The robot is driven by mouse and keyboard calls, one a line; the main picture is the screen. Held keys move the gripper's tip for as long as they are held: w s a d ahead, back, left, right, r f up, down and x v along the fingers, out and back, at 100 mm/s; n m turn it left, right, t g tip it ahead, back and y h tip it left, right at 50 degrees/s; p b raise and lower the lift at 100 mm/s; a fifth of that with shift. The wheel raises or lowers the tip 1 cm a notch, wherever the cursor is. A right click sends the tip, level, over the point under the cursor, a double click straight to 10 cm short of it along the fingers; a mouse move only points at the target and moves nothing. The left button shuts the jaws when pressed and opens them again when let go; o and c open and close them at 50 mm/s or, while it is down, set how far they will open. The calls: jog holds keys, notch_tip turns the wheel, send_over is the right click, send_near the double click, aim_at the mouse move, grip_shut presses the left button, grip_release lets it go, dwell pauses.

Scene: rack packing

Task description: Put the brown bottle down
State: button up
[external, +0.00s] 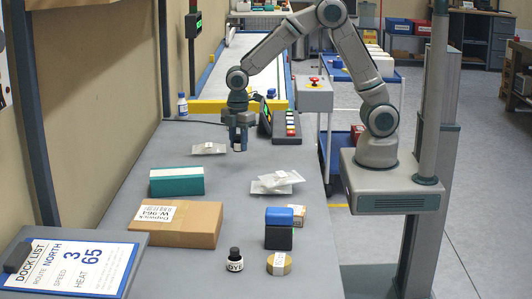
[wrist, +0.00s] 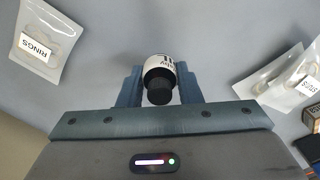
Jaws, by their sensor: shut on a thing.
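My gripper (external: 238,136) points down over the far part of the grey table. In the wrist view its two blue fingers (wrist: 159,84) are shut on a small bottle (wrist: 158,68), one finger on each side. The bottle has a dark cap and a white label with partly visible black lettering; its brown colour hardly shows.
A RINGS bag (external: 208,148) lies just left of my gripper, and more bags (external: 276,183) lie front right. A teal box (external: 176,181), cardboard box (external: 178,223), dark DYE bottle (external: 235,261) and blue-topped block (external: 279,228) stand nearer. Bare table lies in front.

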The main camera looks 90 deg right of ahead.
jog(key=s+d+r, duration=0.3)
jog(key=d+r, duration=0.2)
jog(key=d, duration=0.3)
jog(key=w+a+r+m+p, duration=0.1)
jog(key=w+a+r+p, duration=0.4)
jog(key=w+a, duration=0.7)
jog(key=p, duration=0.1)
send_over(196, 172)
notch_tip(196, 172, down, 5)
jog(key=shift+s+d+f, duration=0.1)
jog(key=shift+s+f, duration=0.05)
jog(key=shift+f, duration=0.05)
jog(key=shift+a+f, duration=0.3)
jog(key=shift+f, duration=0.05)
jog(key=shift+f+p, duration=0.65)
jog(key=shift+f, duration=1.2)
jog(key=shift+f, duration=0.1)
jog(key=o, duration=0.6)
jog(key=shift+f, duration=0.15)
jog(key=shift+c, duration=0.2)
jog(key=o, duration=0.4)
